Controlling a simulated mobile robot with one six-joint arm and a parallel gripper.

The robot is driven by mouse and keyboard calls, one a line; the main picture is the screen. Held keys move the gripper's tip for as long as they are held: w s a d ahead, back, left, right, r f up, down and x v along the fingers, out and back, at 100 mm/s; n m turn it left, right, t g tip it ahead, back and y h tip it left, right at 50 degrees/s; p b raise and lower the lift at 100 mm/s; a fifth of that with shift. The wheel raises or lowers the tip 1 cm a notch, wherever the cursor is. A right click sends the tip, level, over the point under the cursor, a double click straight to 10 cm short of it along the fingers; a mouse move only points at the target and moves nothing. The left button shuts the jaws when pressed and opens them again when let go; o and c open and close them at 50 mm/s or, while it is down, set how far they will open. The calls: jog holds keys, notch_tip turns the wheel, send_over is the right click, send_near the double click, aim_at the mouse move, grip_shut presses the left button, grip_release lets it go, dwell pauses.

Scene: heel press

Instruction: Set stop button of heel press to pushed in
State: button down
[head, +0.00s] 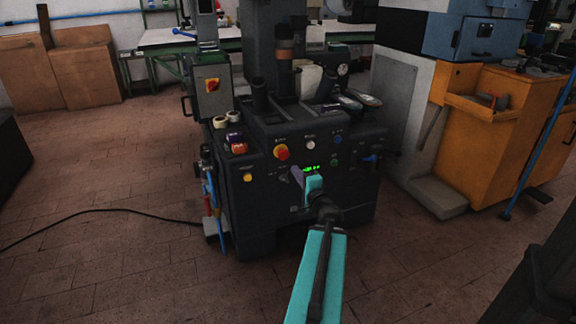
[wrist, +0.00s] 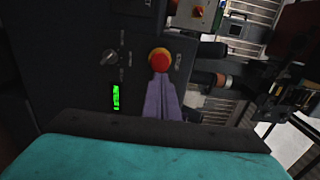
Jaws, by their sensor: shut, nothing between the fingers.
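The heel press (head: 350,185) is a dark machine with a front control panel. Its stop button (head: 281,152), a red mushroom head on a yellow ring, sits at the upper left of the panel. My gripper (head: 295,173) is in front of the panel, just below and right of the button in the head view. In the wrist view the shut, empty fingers (wrist: 160,82) point at the stop button (wrist: 158,60) and their tips overlap its lower edge. I cannot tell whether they touch it, or how far in the button is.
A green display (head: 311,169) is near my gripper; it also shows in the wrist view (wrist: 116,97). A rotary knob (wrist: 109,58) is beside the button. A yellow button (head: 247,178), white button (head: 310,145) and green button (head: 334,162) are on the panel. An orange machine (head: 500,130) stands right.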

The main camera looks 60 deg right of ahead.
aim_at(284, 156)
jog(key=shift+w+d+f+b, duration=0.1)
jog(key=shift+d+b, duration=0.05)
jog(key=shift+b, duration=0.9)
jog(key=shift+b+x, duration=3.05)
jog(key=shift+x, duration=1.4)
jog(key=shift+w, duration=0.1)
